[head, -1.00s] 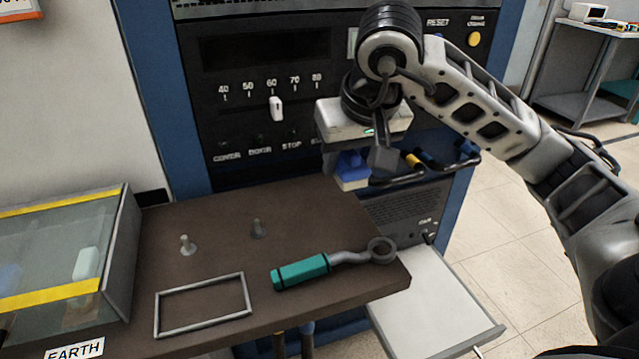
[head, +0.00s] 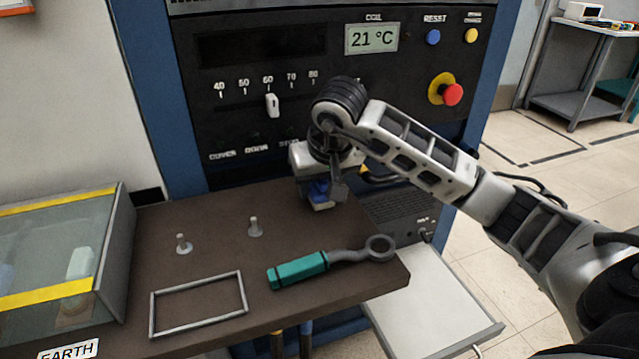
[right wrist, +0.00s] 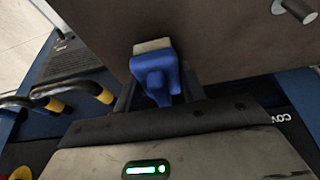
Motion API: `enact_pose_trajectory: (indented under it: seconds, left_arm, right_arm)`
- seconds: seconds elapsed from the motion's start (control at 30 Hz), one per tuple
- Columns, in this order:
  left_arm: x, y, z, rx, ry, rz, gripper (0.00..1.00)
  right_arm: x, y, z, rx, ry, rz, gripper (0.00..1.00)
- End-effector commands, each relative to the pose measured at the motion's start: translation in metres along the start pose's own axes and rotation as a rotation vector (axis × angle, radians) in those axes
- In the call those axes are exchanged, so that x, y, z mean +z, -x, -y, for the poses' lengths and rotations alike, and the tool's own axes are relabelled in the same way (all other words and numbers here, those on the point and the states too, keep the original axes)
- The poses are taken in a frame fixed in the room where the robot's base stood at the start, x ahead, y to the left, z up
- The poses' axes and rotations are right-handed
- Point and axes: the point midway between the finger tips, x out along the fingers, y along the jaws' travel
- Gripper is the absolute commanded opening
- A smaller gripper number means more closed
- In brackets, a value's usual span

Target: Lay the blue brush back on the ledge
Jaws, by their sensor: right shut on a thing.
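The blue brush (head: 319,192) is held in my right gripper (head: 328,186), with its pale bristle end pointing down. It is over the back right part of the brown ledge (head: 210,222). Whether the bristles touch the surface, I cannot tell. In the right wrist view the brush (right wrist: 153,75) sits between the fingers of the right gripper (right wrist: 157,90), its pale end against the view of the brown surface. My left gripper is not in view.
A teal-handled ring tool (head: 300,270), two pegs (head: 183,245) and a wire frame (head: 198,303) are on the brown top. A glass box (head: 60,260) stands at left. The control panel (head: 250,110) rises behind. A pale tray (head: 430,300) is lower right.

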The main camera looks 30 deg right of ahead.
Motion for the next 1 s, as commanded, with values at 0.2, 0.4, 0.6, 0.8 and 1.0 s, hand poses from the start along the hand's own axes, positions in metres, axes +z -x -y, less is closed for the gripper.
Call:
enact_pose_trajectory:
  seconds: [0.2,0.4,0.6,0.8,1.0]
  left_arm:
    - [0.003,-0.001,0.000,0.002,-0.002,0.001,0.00]
    - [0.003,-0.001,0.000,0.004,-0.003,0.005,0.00]
    - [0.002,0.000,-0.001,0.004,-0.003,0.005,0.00]
    - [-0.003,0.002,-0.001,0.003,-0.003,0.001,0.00]
    - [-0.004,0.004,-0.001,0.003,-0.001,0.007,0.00]
  right_arm:
    - [0.001,-0.003,0.000,0.000,0.000,-0.001,0.19]
    - [0.001,-0.003,0.000,0.000,0.000,0.000,0.62]
    - [0.001,-0.002,0.000,-0.001,0.000,0.000,0.62]
    - [-0.002,0.019,0.000,0.000,0.001,-0.004,0.62]
    - [-0.002,0.064,0.000,0.001,0.002,-0.006,0.62]
